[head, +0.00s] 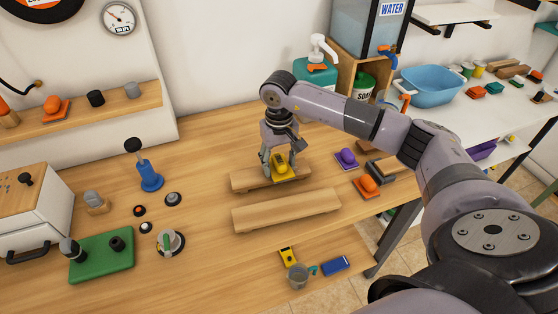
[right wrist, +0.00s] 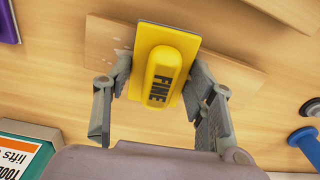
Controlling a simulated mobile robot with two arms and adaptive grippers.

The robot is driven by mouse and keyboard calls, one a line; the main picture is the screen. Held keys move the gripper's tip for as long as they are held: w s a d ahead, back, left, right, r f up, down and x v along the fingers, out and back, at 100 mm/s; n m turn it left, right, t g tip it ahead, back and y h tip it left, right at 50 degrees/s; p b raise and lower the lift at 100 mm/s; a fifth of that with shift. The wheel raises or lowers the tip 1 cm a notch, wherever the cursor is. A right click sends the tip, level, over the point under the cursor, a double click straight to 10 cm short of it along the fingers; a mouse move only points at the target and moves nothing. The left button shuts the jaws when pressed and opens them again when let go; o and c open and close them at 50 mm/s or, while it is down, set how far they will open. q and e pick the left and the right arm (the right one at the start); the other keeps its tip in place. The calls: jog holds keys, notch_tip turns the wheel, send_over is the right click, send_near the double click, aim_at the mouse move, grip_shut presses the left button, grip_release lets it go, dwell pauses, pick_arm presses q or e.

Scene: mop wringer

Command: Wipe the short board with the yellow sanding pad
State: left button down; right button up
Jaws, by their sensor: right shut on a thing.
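The short board (head: 245,181) lies on the wooden workbench, behind a longer board (head: 287,210). The yellow sanding pad (head: 281,168) is over the right part of the short board; whether it presses on the wood I cannot tell for sure. My right gripper (head: 279,160) points down and is shut on the pad's raised grip. In the right wrist view the pad (right wrist: 177,38) shows the word FINE, between the fingers of the gripper (right wrist: 160,82). The short board (right wrist: 107,45) shows beneath it with a few pale specks. My left gripper is not in view.
A purple pad (head: 346,158) and an orange pad (head: 367,186) sit to the right. A soap bottle (head: 316,75) stands behind.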

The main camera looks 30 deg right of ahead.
aim_at(303, 165)
jog(key=shift+f, duration=0.35)
jog(key=shift+d, duration=0.15)
jog(key=shift+s+d+r+b, duration=0.1)
jog(key=shift+s+d+b, duration=0.15)
jog(key=shift+d, duration=0.3)
jog(key=shift+s+d+b, duration=0.1)
jog(key=shift+d+b, duration=0.15)
jog(key=shift+d, duration=0.25)
jog(key=shift+s+d+r+b, duration=0.1)
jog(key=shift+s+d+b, duration=0.15)
jog(key=shift+d, duration=0.3)
jog(key=shift+s+d+f+b, duration=0.15)
jog(key=shift+d+b, duration=0.2)
jog(key=shift+d, duration=0.35)
jog(key=shift+s+d+b, duration=0.35)
jog(key=shift+d, duration=0.55)
jog(key=shift+w+a+f+b, duration=0.1)
jog(key=shift+w+a+b, duration=0.15)
jog(key=shift+a, duration=0.85)
jog(key=shift+w+a+f+b, duration=0.1)
jog(key=shift+w+a, duration=0.25)
jog(key=shift+a, duration=0.7)
jog(key=shift+w+a+r, duration=0.1)
jog(key=shift+w+a, duration=0.15)
jog(key=shift+a, duration=0.4)
jog(key=shift+w+a, duration=0.2)
jog(key=shift+a, duration=0.45)
